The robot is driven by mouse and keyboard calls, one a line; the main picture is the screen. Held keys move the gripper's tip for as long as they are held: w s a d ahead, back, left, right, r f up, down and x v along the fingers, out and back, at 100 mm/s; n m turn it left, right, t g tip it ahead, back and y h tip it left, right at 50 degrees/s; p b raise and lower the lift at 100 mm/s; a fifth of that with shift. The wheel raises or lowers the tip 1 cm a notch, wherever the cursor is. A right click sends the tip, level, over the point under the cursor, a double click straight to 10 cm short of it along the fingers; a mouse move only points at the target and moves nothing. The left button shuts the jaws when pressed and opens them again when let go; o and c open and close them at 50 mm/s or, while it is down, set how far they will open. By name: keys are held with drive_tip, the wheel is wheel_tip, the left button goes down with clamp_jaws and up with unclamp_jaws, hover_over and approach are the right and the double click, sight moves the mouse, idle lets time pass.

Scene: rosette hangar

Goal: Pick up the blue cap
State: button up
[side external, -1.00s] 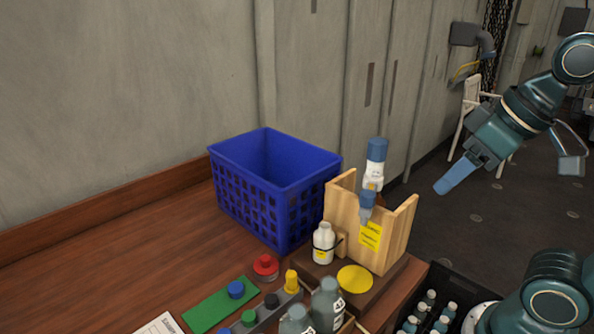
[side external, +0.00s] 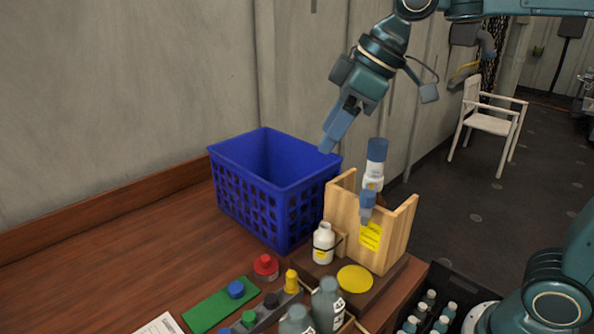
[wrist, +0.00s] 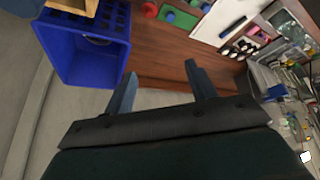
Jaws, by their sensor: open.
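A small round blue cap (side external: 236,289) lies on a green strip (side external: 211,308) at the front of the wooden bench. It also shows near the top of the wrist view (wrist: 170,17). My gripper (side external: 333,137) is high above the bench, near the rear right of the blue crate, well away from the cap. Its two blue fingers stand apart and empty in the wrist view (wrist: 160,80).
A blue crate (side external: 262,188) stands behind the caps. A wooden stand (side external: 397,235) is at the right, beside a white bottle (side external: 323,243). A red cap (side external: 265,267), a yellow cap (side external: 291,281) and grey bottles (side external: 328,304) are close to the blue cap.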

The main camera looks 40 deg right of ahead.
drive_tip(key=shift+w+a+f+n+g+y, duration=0.85)
drive_tip(key=shift+w+a+f+n, duration=1.05)
drive_tip(key=shift+w+a, duration=1.9)
wheel_tip(320, 180, down, 19)
drive_tip(key=d, duration=0.1)
drive_tip(key=shift+w, duration=0.45)
drive_tip(key=shift+t, duration=0.25)
hover_over(237, 287)
drive_tip(key=s+d, duration=0.2)
drive_tip(key=d, duration=0.1)
drive_tip(key=shift+w+f, duration=0.1)
drive_tip(key=shift+f, duration=3.55)
drive_tip(key=shift+x, duration=2.6)
drive_tip(key=shift+a, duration=0.2)
